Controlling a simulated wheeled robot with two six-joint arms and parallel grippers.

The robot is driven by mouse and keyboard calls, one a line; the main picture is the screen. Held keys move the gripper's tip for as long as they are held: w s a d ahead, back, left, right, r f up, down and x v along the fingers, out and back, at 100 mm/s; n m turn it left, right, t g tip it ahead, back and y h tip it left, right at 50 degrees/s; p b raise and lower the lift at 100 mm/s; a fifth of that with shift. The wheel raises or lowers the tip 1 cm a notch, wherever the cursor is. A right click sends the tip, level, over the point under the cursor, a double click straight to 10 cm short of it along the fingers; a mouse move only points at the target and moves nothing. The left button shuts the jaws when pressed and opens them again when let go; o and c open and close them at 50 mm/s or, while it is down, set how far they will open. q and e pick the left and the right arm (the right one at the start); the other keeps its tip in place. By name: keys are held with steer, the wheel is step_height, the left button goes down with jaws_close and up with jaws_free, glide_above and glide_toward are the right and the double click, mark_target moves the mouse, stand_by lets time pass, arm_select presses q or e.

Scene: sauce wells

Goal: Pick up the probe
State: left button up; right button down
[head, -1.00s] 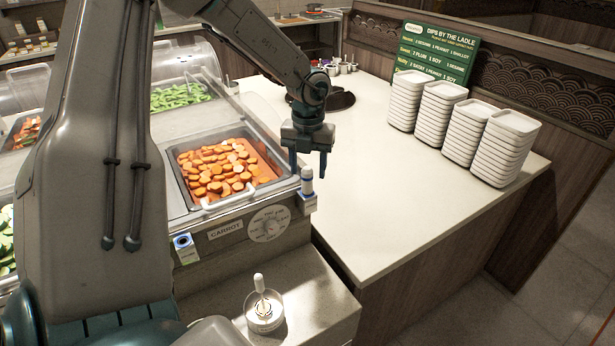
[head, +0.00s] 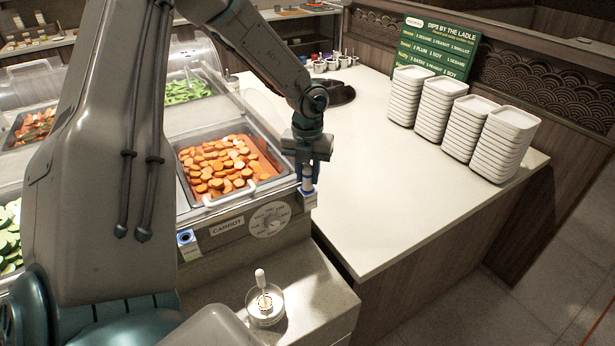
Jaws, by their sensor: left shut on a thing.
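The probe (head: 308,184) is a small white-and-blue upright piece in a holder (head: 308,201) at the right front corner of the carrot well. My left gripper (head: 307,177) points down over it, with its fingers around the probe's upper part. The gripper is shut on the probe, which still stands at its holder. The fingers hide part of the probe. My right gripper is not in view.
The carrot pan (head: 222,168) lies just left of the gripper. A clear glass with a white-handled tool (head: 265,300) stands on the lower ledge. Stacked white plates (head: 497,140) and a green sign (head: 437,50) stand on the counter (head: 390,190), whose middle is clear.

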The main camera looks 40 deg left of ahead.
arm_select(q)
steer(key=shift+r, duration=0.1)
steer(key=shift+w+r, duration=0.1)
steer(key=shift+r, duration=0.1)
step_height(320, 180, up, 9)
steer(key=b, duration=0.3)
steer(key=shift+b, duration=0.3)
steer(key=shift+r, duration=0.2)
